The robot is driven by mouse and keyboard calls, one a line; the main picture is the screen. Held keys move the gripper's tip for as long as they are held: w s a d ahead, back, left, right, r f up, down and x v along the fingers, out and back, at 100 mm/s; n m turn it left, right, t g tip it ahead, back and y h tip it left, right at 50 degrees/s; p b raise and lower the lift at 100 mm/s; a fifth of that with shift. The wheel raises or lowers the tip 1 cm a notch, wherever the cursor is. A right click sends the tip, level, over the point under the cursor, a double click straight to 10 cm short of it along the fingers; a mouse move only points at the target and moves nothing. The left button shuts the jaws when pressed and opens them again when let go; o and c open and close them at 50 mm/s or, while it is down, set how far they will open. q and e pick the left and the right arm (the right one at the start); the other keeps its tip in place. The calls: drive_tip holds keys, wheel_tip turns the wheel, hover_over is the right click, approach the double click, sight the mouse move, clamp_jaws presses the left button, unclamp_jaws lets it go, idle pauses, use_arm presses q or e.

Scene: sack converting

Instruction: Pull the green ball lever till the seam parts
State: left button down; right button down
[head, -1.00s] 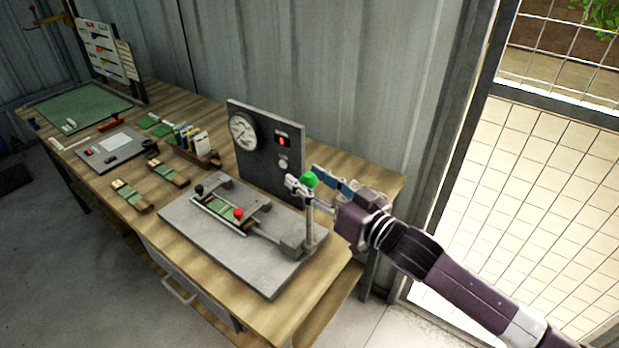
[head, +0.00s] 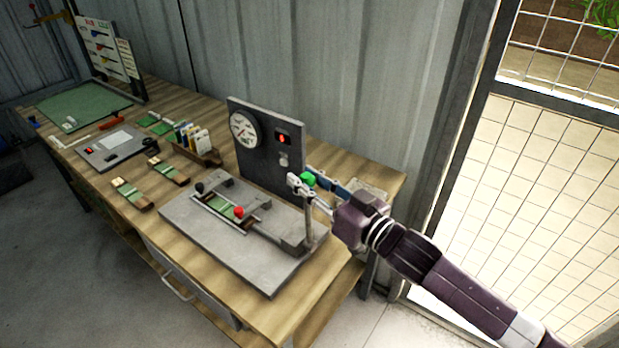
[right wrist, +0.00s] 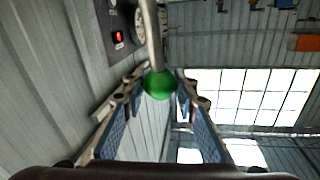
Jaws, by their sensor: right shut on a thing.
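The green ball (head: 308,179) tops an upright metal lever (head: 309,225) at the right end of the grey tester plate (head: 272,284). My right gripper (head: 306,186) is shut on the ball. In the right wrist view the ball (right wrist: 158,85) sits between the two fingertips of the right gripper (right wrist: 159,88), with the lever rod (right wrist: 151,35) running away from it. A green sack sample (head: 222,208) lies in the tester between a black knob (head: 199,188) and a red knob (head: 239,212). Whether its seam has parted is too small to tell. My left gripper is out of view.
A dark panel with a round dial gauge (head: 243,130) and a red lit display (head: 283,139) stands behind the tester. Sample pieces (head: 131,194), a card rack (head: 207,157) and a green mat (head: 84,104) lie further left. A corrugated wall is close behind.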

drive_tip(key=s+a+f+n+y+b, duration=0.2)
drive_tip(key=s+a+f+n+b, duration=0.5)
drive_tip(key=s, duration=0.4)
drive_tip(key=shift+s+a+f+n+y+b, duration=0.15)
drive_tip(key=shift+s+a+f+n+b, duration=1.05)
drive_tip(key=shift+f, duration=0.85)
drive_tip(key=shift+s+a+f+n+y+b, duration=0.1)
drive_tip(key=shift+s+a+f+n+b, duration=0.75)
drive_tip(key=shift+f+b, duration=0.9)
drive_tip(key=shift+s+a+f+n+y+b, duration=0.15)
drive_tip(key=shift+s+a+f+n+b, duration=0.85)
drive_tip(key=shift+f, duration=1.3)
drive_tip(key=shift+s+d+n, duration=0.1)
drive_tip(key=shift+d+n, duration=0.15)
drive_tip(key=shift+n, duration=0.1)
drive_tip(key=shift+f, duration=0.25)
drive_tip(key=c, duration=1.5)
unclamp_jaws()
drive_tip(key=shift+r, duration=0.15)
